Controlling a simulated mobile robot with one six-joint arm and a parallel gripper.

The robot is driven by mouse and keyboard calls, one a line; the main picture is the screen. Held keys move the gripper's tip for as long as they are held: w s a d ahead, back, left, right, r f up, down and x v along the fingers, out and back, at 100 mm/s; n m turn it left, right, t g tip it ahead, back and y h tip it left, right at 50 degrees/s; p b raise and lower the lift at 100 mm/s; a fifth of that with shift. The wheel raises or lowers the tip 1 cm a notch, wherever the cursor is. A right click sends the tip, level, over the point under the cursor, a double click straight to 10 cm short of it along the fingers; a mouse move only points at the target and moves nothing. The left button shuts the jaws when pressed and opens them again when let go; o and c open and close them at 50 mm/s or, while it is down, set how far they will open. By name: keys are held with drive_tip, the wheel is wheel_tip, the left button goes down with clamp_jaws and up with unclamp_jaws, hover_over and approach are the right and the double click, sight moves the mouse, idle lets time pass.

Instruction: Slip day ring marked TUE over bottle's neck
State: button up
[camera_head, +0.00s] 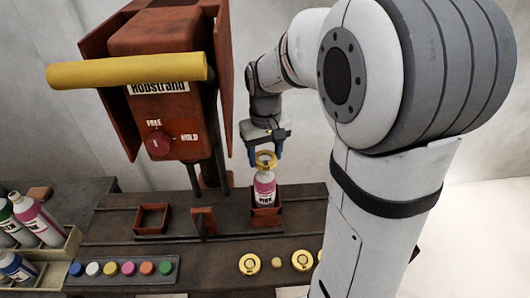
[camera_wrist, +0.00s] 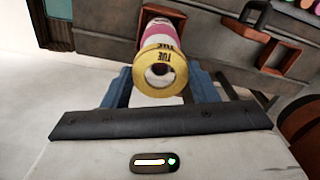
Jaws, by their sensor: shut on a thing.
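My gripper (camera_head: 266,153) is shut on a yellow day ring (camera_head: 265,161). In the wrist view the ring (camera_wrist: 178,53) reads TUE and sits between the blue fingers of the gripper (camera_wrist: 160,78). The bottle (camera_head: 264,187) is white with a pink band and stands upright in a brown square holder (camera_head: 267,216). The ring is at the bottle's top, roughly in line with the neck. In the wrist view the bottle (camera_wrist: 155,31) lies behind the ring, and something pale shows through the ring's hole. I cannot tell whether the ring is around the neck or just above it.
An empty brown square holder (camera_head: 152,219) and a small upright plate (camera_head: 203,222) stand left of the bottle. Yellow rings (camera_head: 250,264) lie on the front ledge. A rust-coloured machine with a yellow bar (camera_head: 127,71) rises behind. Several bottles (camera_head: 36,218) stand in racks at far left.

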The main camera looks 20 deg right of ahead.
drive_tip(key=shift+f+b, duration=1.5)
drive_tip(key=shift+f, duration=0.7)
drive_tip(key=o, duration=1)
drive_tip(key=shift+o, duration=0.2)
drive_tip(key=shift+r, duration=0.15)
wheel_tip(320, 180, up, 8)
drive_tip(key=shift+f, duration=0.2)
